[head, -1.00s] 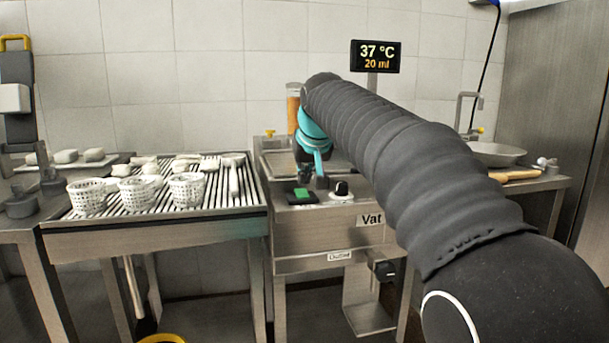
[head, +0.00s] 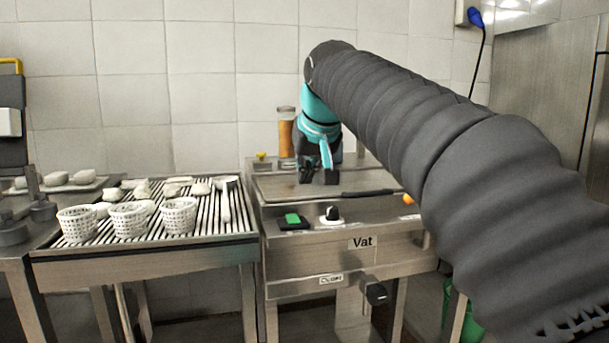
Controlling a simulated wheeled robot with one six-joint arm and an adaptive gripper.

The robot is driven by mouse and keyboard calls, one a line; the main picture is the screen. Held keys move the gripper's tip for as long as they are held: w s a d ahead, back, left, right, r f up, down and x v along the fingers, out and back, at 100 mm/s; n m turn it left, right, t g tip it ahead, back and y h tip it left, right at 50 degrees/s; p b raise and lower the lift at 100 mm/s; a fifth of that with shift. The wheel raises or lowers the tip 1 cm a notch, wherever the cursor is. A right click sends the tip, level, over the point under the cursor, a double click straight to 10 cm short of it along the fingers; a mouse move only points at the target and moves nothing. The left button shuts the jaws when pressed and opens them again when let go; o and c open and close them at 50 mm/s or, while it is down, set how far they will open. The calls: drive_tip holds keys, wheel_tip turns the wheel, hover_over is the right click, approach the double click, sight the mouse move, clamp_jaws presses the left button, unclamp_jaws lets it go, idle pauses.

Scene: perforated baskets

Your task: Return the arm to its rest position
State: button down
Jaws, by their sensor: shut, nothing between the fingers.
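My arm, in a dark ribbed sleeve, reaches from the lower right to the upper middle of the head view and bends down at a teal wrist. My gripper (head: 319,178) points down above the back part of the vat (head: 290,190), near its lid. It is shut and holds nothing. A gap between it and the vat top cannot be made out clearly. The sleeve hides the right part of the vat and what stands behind it.
Three white perforated baskets (head: 128,220) stand on the slatted drain table (head: 236,226) at left, with several pale lumps behind them. A jar of orange contents (head: 286,135) stands behind the vat. A green button (head: 292,219) and black knob (head: 332,213) sit on the vat front.

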drive_tip(key=s+d+f+g, duration=0.2)
drive_tip(key=s+f, duration=0.2)
drive_tip(key=f, duration=0.9)
drive_tip(key=s+d+f+m+h, duration=0.1)
drive_tip(key=s+d+f, duration=0.4)
drive_tip(key=s+f, duration=0.3)
drive_tip(key=s+d+f+m, duration=0.1)
drive_tip(key=s+d+f, duration=0.5)
drive_tip(key=s, duration=1.1)
wheel_tip(320, 180, down, 3)
drive_tip(key=shift+f+m+h, duration=0.1)
drive_tip(key=shift+m+h, duration=0.2)
drive_tip(key=shift+h, duration=0.1)
drive_tip(key=shift+d, duration=0.1)
